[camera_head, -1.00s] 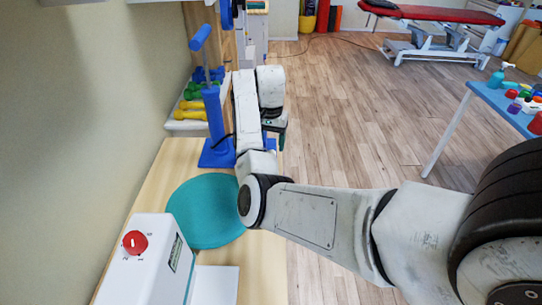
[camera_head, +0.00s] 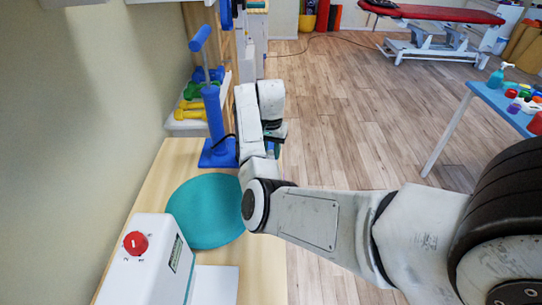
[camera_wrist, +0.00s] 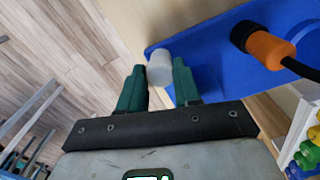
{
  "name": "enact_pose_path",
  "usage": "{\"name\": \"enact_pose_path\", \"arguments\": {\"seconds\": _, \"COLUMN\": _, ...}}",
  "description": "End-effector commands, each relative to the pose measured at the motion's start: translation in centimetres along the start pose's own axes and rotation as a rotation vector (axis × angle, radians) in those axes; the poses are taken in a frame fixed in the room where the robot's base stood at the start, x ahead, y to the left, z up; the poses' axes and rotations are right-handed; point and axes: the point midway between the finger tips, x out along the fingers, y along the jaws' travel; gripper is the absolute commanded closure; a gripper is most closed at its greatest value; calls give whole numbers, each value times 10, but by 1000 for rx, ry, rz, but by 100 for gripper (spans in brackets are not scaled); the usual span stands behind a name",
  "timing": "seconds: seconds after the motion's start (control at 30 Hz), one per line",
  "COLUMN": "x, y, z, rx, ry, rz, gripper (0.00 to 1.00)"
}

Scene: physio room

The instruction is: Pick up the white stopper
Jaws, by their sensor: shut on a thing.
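The white stopper (camera_wrist: 160,69) is a small pale cylinder in the wrist view. It sits between the two green fingers of my gripper (camera_wrist: 158,76), which are shut on it. It overlaps the edge of the blue base (camera_wrist: 213,62) in that view; I cannot tell whether it touches it. In the head view my gripper (camera_head: 274,134) is partly hidden by the arm, just right of the blue pump (camera_head: 214,122), and the stopper cannot be made out.
An orange and black fitting (camera_wrist: 268,48) with a black hose is on the blue base. A teal disc (camera_head: 200,215) and a white device with a red knob (camera_head: 135,243) are on the wooden bench. Dumbbells (camera_head: 190,114) fill a rack behind.

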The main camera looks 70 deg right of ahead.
Motion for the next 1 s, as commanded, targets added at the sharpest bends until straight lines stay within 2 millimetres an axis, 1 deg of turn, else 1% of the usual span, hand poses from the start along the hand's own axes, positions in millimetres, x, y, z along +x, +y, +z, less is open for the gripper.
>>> {"name": "enact_pose_path", "arguments": {"seconds": 0.03, "x": 0, "y": 0, "z": 0, "rx": 0, "ry": 0, "rz": 0, "gripper": 84}}
{"name": "enact_pose_path", "arguments": {"seconds": 0.13, "x": 0, "y": 0, "z": 0, "rx": 0, "ry": 0, "rz": 0, "gripper": 93}}
{"name": "enact_pose_path", "arguments": {"seconds": 0.17, "x": 0, "y": 0, "z": 0, "rx": 0, "ry": 0, "rz": 0, "gripper": 95}}
{"name": "enact_pose_path", "arguments": {"seconds": 0.4, "x": -1, "y": 0, "z": 0, "rx": 0, "ry": 1, "rz": 0, "gripper": 95}}
{"name": "enact_pose_path", "arguments": {"seconds": 0.57, "x": -8, "y": 0, "z": -1, "rx": 0, "ry": 2, "rz": -1, "gripper": 95}}
{"name": "enact_pose_path", "arguments": {"seconds": 0.67, "x": -19, "y": 0, "z": -1, "rx": 1, "ry": 3, "rz": -1, "gripper": 95}}
{"name": "enact_pose_path", "arguments": {"seconds": 0.77, "x": -34, "y": 1, "z": -1, "rx": 2, "ry": 4, "rz": -2, "gripper": 95}}
{"name": "enact_pose_path", "arguments": {"seconds": 0.87, "x": -51, "y": 17, "z": -1, "rx": 4, "ry": 4, "rz": -1, "gripper": 95}}
{"name": "enact_pose_path", "arguments": {"seconds": 0.97, "x": -71, "y": 35, "z": -1, "rx": 5, "ry": 5, "rz": -3, "gripper": 95}}
{"name": "enact_pose_path", "arguments": {"seconds": 1.0, "x": -88, "y": 40, "z": -1, "rx": 4, "ry": 3, "rz": -5, "gripper": 95}}
